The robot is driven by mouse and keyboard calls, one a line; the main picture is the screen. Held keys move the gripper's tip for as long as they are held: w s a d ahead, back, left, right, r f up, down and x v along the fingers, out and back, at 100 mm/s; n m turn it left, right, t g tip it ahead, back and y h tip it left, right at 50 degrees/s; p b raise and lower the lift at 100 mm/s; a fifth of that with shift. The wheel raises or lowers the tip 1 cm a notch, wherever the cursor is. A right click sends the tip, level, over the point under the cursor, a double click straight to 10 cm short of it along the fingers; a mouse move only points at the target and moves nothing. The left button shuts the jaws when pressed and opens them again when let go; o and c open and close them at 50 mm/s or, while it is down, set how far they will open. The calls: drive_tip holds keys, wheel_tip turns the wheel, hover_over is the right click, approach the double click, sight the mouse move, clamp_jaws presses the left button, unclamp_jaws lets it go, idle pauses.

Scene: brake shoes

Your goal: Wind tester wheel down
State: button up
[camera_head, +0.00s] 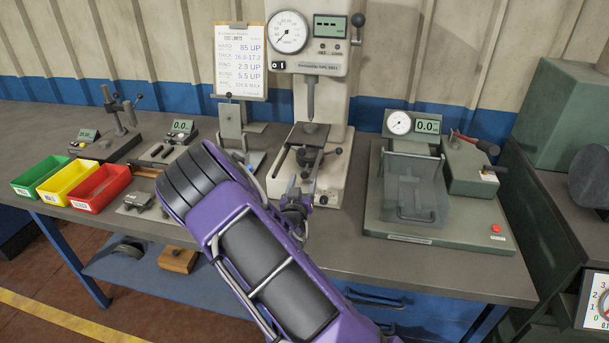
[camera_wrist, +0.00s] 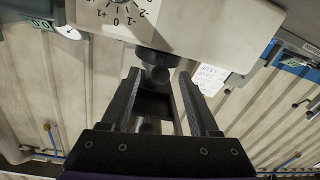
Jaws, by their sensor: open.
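The hardness tester (camera_head: 326,105) stands at the back middle of the bench, with a round dial and a small display on its head. Its dark wheel with knobbed handles (camera_head: 310,157) sits low on the front, under the small anvil table (camera_head: 309,129). My gripper (camera_head: 297,190) is in front of and just below the wheel, partly hidden by my purple arm. In the wrist view my gripper (camera_wrist: 158,85) is open, its two dark fingers apart. Dark round parts (camera_wrist: 155,72) of the tester show between the fingers; I cannot tell whether they touch.
A limits card (camera_head: 240,60) stands left of the tester. Green, yellow and red bins (camera_head: 98,187) are at the left. A green fixture with a clear guard (camera_head: 414,190) stands to the right. The bench front (camera_head: 400,262) is clear there.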

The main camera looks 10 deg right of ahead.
drive_tip(key=shift+x, duration=1.3)
clamp_jaws()
idle(0.5)
